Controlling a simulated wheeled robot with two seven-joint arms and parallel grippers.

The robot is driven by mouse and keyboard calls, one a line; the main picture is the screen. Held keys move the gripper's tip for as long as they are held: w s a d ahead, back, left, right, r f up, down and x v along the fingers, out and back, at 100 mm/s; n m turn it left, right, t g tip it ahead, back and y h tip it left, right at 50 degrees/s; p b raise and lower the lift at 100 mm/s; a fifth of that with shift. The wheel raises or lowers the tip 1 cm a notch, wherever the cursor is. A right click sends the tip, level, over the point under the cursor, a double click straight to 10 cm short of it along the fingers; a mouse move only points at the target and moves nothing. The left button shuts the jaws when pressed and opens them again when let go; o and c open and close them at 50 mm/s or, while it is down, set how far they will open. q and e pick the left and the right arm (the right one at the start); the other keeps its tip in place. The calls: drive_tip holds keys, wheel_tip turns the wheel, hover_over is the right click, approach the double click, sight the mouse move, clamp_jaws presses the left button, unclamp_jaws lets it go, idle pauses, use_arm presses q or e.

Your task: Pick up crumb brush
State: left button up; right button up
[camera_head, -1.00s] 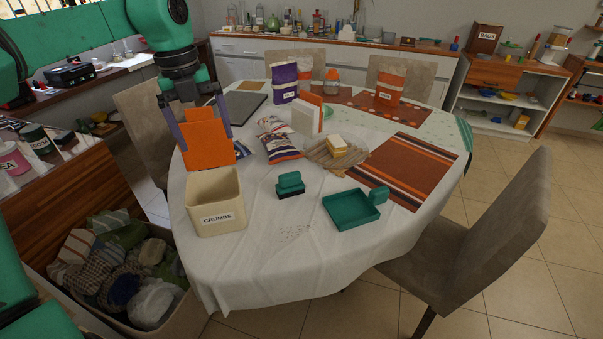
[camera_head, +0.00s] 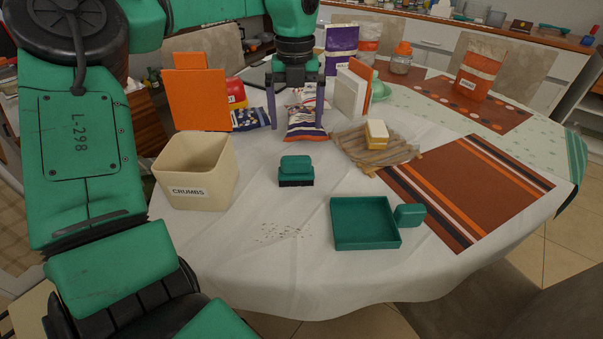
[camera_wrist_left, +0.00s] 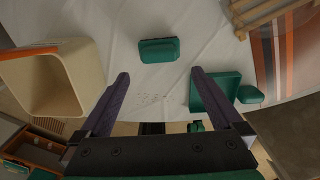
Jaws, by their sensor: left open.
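The crumb brush (camera_head: 296,168) is a small teal block with a rounded grip and dark bristles along its base. It sits on the white tablecloth near the middle of the table. In the left wrist view the brush (camera_wrist_left: 159,50) shows at the top centre, beyond the fingertips. My left gripper (camera_head: 297,120) is open and empty, pointing down above and behind the brush in the head view. Its two purple fingers also show in the left wrist view (camera_wrist_left: 160,74), spread apart with nothing between them. My right gripper is not in view.
A cream CRUMBS bin (camera_head: 197,180) stands left of the brush. A teal dustpan (camera_head: 364,224) lies to the front right, with scattered crumbs (camera_head: 282,232) nearby. A wooden board (camera_head: 377,150), a snack bag (camera_head: 306,125) and an orange panel (camera_head: 197,100) stand behind. Cloth around the brush is clear.

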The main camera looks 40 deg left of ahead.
sight(296, 157)
use_arm(q)
drive_tip(key=f, duration=1.1)
drive_tip(key=shift+s+f, duration=0.1)
drive_tip(key=shift+s, duration=0.1)
drive_tip(key=c, duration=1.1)
wheel_tip(296, 157, up, 20)
drive_tip(key=shift+r+p, duration=0.15)
drive_tip(key=shift+p, duration=0.8)
drive_tip(key=o, duration=0.9)
drive_tip(key=c, duration=0.6)
